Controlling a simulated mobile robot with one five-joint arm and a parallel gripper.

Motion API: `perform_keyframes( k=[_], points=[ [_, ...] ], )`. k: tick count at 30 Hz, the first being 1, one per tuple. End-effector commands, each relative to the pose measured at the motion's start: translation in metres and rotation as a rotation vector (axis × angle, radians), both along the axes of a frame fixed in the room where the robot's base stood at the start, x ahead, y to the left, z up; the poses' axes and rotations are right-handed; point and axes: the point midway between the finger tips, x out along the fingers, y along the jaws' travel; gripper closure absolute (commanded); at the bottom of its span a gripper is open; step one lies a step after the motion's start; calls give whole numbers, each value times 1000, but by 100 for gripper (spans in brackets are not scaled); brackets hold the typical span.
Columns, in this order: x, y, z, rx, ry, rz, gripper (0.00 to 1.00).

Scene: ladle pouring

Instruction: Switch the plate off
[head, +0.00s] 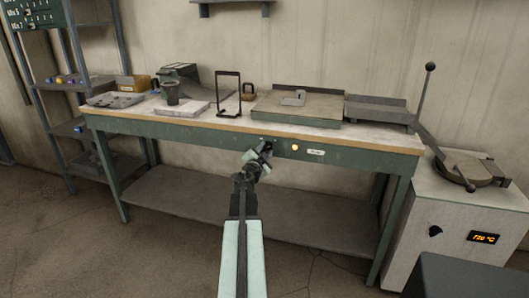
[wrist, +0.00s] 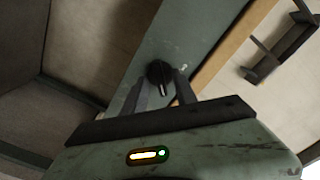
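A black knob (wrist: 159,73) sits on the green front rail of the bench in the wrist view. In the head view the knob is small and mostly hidden near my gripper (head: 265,150). My gripper (wrist: 162,82) is open, its two dark fingers on either side of the knob. I cannot tell whether they touch it. The plate (head: 325,109) is a flat slab on the bench top with a small grey metal piece on it. An orange lamp (head: 294,147) glows on the rail right of the knob, beside a white label (head: 315,152).
The bench (head: 190,120) also holds a dark cup (head: 171,93), a black frame stand (head: 228,92) and a tray (head: 115,99). At the right stands a white furnace (head: 450,215) with a lit display and a long lever. Floor in front is open.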

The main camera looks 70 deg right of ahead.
Motion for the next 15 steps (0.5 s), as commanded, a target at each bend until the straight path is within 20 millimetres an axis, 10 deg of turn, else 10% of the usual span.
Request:
perform_keyframes(
  k=[5, 15],
  points=[
    [0, 1, 0, 0, 0, 0, 100],
    [1, 1, 0, -1, 20, 1, 100]
  ],
)
